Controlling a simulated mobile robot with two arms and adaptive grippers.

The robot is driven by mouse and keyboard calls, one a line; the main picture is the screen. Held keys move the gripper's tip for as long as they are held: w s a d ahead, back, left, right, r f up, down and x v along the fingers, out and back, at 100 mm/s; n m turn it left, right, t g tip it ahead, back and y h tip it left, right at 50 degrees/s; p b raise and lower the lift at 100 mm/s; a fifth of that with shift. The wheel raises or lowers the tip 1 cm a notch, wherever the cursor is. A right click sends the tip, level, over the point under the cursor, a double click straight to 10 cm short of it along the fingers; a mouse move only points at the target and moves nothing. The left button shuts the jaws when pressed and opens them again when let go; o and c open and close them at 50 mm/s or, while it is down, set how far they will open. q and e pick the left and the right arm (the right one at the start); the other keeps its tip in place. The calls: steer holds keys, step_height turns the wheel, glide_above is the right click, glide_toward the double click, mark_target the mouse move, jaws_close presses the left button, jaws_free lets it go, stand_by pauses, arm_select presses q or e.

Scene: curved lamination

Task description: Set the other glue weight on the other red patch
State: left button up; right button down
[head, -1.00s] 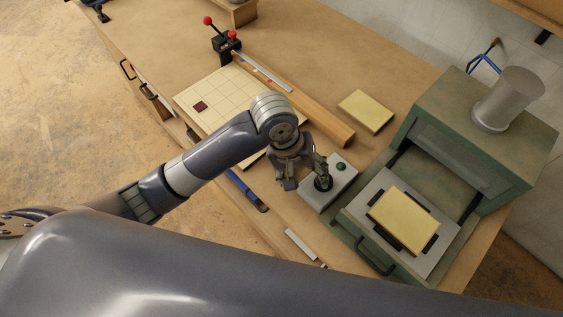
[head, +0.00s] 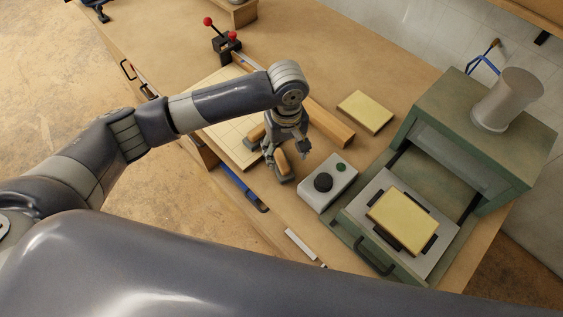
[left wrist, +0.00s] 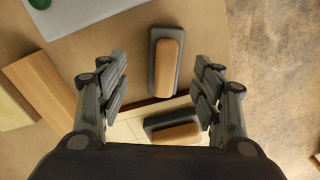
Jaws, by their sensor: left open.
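Two glue weights, grey blocks with rounded wooden tops, are in view. The nearer one (head: 282,163) lies on the bench beside the board, and it also shows in the left wrist view (left wrist: 167,66). The other weight (head: 256,133) rests on the pale gridded board (head: 240,152); it is the lower one in the left wrist view (left wrist: 174,132). My left gripper (head: 288,150) is open and empty above the nearer weight, whose block appears between the spread fingers (left wrist: 161,82). No red patch shows now; my arm covers part of the board. My right gripper is out of view.
A grey control box (head: 328,184) with a black knob and green button stands right of the gripper. Beyond it is a green press (head: 465,135) with a yellow pad (head: 402,220) on its drawer. A wooden bar (head: 330,125) lies behind the gripper.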

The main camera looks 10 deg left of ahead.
mark_target(282, 159)
arm_select(q)
steer(key=f, duration=0.2)
steer(key=a+f+p, duration=0.1)
steer(key=f, duration=0.2)
steer(key=shift+w+f, duration=0.15)
steer(key=shift+f, duration=0.15)
steer(key=c, duration=1.3)
steer(key=shift+r, duration=0.1)
jaws_close()
steer(key=shift+r, duration=0.1)
